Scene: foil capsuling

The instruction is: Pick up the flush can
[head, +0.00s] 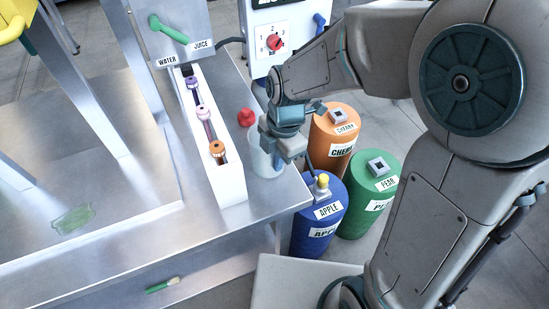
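A pale translucent can (262,162), the only thing here that looks like the flush can, stands at the right edge of the metal table in the head view. My gripper (284,160) points down at the can's right side, and its fingers overlap the rim in the picture. The wrist hides part of the can's top and right side. I cannot tell whether the fingers touch the can or how far apart they are. The can looks upright, with no clear gap under it.
A white rack (230,183) with several capped vials stands left of the can. A red knob-like object (246,117) is just behind it. Orange (322,153), green (362,215) and blue (309,232) drums stand right of the table. Bare metal (150,235) lies front left.

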